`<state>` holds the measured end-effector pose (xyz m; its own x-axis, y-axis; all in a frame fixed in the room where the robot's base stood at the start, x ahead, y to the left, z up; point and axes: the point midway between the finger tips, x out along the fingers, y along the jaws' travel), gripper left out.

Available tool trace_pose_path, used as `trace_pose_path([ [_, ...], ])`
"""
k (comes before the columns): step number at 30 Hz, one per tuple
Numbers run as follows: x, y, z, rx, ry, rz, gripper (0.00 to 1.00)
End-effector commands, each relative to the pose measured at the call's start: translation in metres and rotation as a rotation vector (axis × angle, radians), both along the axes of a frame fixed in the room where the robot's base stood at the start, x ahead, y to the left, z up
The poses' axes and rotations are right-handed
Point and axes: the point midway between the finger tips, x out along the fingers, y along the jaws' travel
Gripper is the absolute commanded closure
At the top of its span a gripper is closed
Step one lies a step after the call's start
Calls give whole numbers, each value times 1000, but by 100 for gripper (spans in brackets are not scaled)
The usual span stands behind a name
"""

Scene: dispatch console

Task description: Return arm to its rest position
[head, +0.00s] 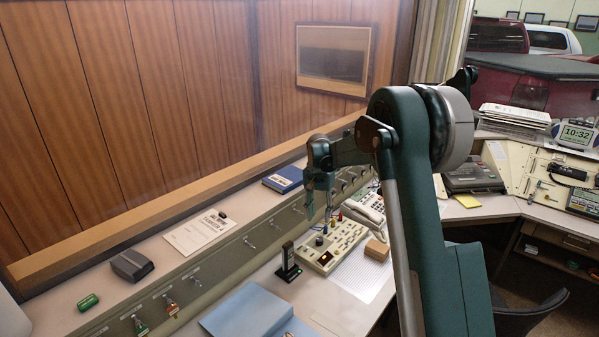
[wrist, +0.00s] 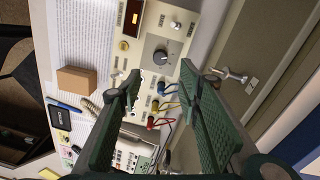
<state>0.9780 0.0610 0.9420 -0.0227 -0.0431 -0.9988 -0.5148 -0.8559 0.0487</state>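My arm (head: 430,180) reaches out from the lower right over the console desk in the head view. My gripper (head: 320,214) points down above a cream control box (head: 322,262). In the wrist view my gripper (wrist: 161,72) has its two green fingers spread apart, with nothing held between them. Between and beyond the fingers, that view shows the control box (wrist: 198,48) with a grey dial (wrist: 159,54) and short blue, yellow and red plugs (wrist: 158,107). Whether the fingertips touch the box or plugs is hard to tell.
A telephone (head: 366,208), a wooden block (head: 377,247) and a black upright device (head: 288,262) stand close around the box. A blue folder (head: 250,314) lies in front. A sloped panel with toggle switches (head: 249,243) runs behind, below a wood-panelled wall (head: 150,95).

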Motion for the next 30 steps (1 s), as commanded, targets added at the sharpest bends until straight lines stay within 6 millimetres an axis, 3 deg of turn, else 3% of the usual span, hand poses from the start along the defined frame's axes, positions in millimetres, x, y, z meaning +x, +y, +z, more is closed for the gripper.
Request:
trace_pose_path([
  [11, -31, -7, 44, 6, -42, 38, 65],
  [30, -123, -23, 136, 12, -158, 143, 65],
])
